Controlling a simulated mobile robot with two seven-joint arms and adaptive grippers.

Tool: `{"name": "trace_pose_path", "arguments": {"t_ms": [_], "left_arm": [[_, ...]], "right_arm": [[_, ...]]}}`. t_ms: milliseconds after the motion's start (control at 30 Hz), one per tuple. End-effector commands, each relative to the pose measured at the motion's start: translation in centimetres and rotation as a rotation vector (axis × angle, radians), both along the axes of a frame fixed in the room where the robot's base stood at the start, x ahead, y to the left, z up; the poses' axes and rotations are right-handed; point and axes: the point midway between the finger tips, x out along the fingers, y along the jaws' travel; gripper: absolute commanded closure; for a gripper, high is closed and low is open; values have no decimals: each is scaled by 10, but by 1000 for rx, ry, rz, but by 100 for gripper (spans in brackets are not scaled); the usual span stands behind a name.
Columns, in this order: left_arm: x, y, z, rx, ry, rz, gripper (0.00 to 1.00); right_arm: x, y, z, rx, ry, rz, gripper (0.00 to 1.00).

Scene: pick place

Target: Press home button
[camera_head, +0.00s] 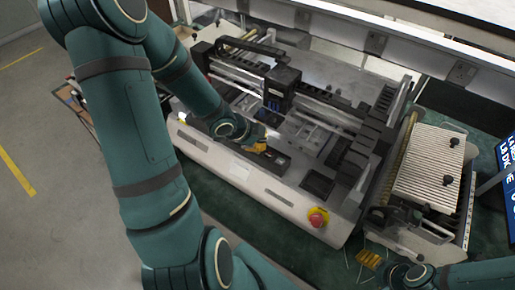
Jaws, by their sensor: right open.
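A lab machine (238,170) with a pale front panel and a black rail mechanism stands on a dark green surface. A red round button (318,217) on a yellow base sits at its front right corner. I cannot make out a labelled home button. My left gripper (259,145), with orange fingers, is over the machine's front deck beside small dark parts; my arm partly hides it and its opening is too small to judge. My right gripper (370,259), also orange, is open low at the right, apart from the red button.
A white ribbed unit (428,168) with black knobs stands right of the machine. A metal frame (375,42) runs behind. Grey floor (30,120) with yellow lines is free at the left.

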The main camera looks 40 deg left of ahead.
Motion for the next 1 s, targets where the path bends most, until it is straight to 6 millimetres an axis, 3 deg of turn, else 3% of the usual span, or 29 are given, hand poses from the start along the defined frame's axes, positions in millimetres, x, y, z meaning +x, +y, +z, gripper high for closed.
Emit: {"name": "trace_pose_path", "arguments": {"t_ms": [367,733,1000], "left_arm": [[0,0,-1,0,1,0,100],[0,0,15,0,1,0,100],[0,0,15,0,0,0,100]], "right_arm": [[0,0,0,0,0,0,25],[0,0,16,0,0,0,25],[0,0,16,0,0,0,25]]}}
